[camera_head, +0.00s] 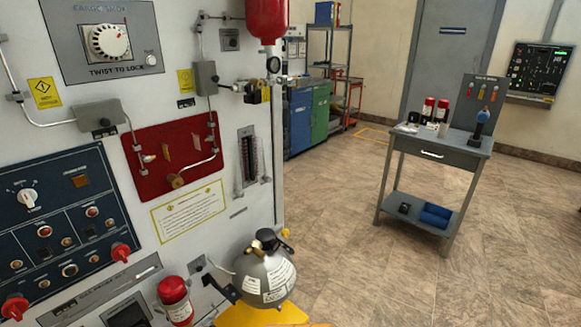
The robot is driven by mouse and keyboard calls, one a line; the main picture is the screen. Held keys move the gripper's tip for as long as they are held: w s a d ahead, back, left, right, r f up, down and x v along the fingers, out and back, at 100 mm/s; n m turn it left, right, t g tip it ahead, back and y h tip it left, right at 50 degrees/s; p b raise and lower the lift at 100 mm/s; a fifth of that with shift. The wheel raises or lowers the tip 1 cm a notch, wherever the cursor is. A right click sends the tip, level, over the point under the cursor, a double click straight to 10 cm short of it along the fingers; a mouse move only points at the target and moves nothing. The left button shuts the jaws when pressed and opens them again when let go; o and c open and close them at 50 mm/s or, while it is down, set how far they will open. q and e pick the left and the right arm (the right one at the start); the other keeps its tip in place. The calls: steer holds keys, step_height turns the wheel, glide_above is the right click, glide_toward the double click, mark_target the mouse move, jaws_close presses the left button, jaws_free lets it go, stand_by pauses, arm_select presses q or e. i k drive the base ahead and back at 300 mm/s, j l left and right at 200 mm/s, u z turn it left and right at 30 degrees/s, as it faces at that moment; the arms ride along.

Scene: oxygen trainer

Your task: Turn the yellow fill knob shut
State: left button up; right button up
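No large knob stands out as plainly yellow, so I cannot tell which part is the yellow fill knob. A small brass-yellow knob (175,181) sits at the lower end of the pipework on the red plate (140,138) of the white trainer panel. A yellow part (265,94) shows on the valve fitting under the red cylinder (267,20). A small yellow piece (285,232) sits low at the panel's right edge. Whether any of them is open or shut cannot be seen. Neither of my grippers is in view.
A grey round tank (265,279) with a black top stands at the panel's foot, beside a small red cylinder (174,300). Red knobs (120,252) stick out at lower left. A grey table (437,155) stands to the right; the floor between is clear.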

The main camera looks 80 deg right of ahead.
mark_target(285, 232)
steer(key=z, duration=2.55)
steer(key=i+l+u, duration=0.15)
steer(key=l, duration=0.25)
steer(key=i+l+u, duration=0.15)
steer(key=l, duration=0.25)
steer(key=i, duration=0.1)
